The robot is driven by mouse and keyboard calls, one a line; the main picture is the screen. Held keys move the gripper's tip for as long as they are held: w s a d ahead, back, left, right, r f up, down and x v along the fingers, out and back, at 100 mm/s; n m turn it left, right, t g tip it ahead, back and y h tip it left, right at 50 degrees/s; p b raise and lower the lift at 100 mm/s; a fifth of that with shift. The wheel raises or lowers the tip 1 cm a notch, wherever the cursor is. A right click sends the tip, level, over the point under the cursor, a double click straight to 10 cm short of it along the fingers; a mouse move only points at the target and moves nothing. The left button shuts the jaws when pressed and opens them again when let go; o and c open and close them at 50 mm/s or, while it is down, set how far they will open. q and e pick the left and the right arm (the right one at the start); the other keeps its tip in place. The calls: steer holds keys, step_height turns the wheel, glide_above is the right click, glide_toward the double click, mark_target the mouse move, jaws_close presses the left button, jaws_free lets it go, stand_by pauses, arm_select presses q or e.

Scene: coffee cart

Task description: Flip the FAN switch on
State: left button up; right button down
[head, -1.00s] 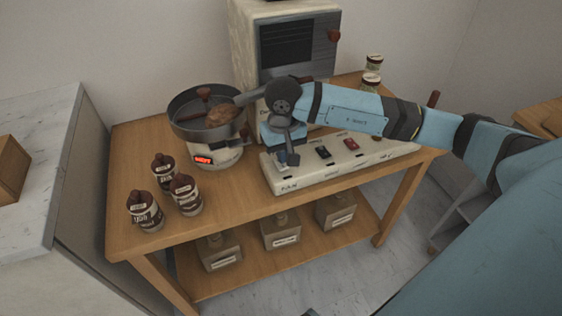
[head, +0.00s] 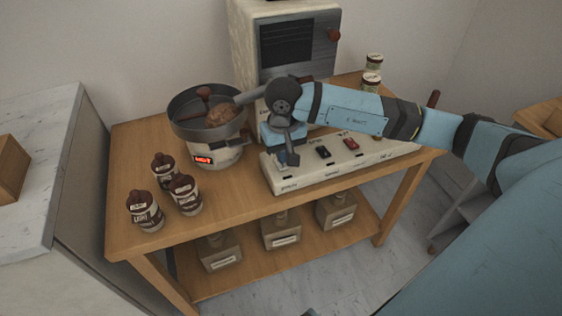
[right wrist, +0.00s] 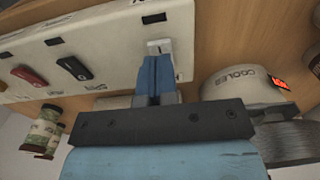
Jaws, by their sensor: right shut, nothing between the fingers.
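The cream switch panel (head: 335,165) lies along the front right of the wooden cart and also shows in the right wrist view (right wrist: 105,40). It carries a black switch (head: 323,152), a red switch (head: 351,144) and, at its left end, a pale switch (right wrist: 160,47). I cannot read which label is FAN. My right gripper (head: 288,160) points down at the panel's left end, shut and empty. In the right wrist view its blue fingertips (right wrist: 157,62) are at the pale switch, which they hide in the head view. I cannot tell whether they touch. My left gripper is not in view.
A cooler (head: 217,154) with a red display and dark pan (head: 190,130) stands left of the gripper. A boxy machine (head: 297,45) stands behind. Several brown-capped bottles (head: 146,212) stand front left. Two jars (head: 372,82) stand at the back right.

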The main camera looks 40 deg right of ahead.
mark_target(285, 167)
steer(key=shift+f+b, duration=0.55)
steer(key=shift+f, duration=0.1)
steer(key=shift+s+f+b, duration=0.25)
steer(key=shift+f+b, duration=0.75)
steer(key=shift+b, duration=0.1)
stand_by(0.3)
steer(key=shift+w+r+p, duration=0.15)
steer(key=shift+r+p, duration=0.5)
steer(key=shift+r, duration=0.6)
steer(key=shift+w+r+p, duration=0.15)
steer(key=shift+r+p, duration=0.5)
steer(key=shift+r, duration=0.6)
steer(key=shift+r+p, duration=0.45)
steer(key=shift+r, duration=0.55)
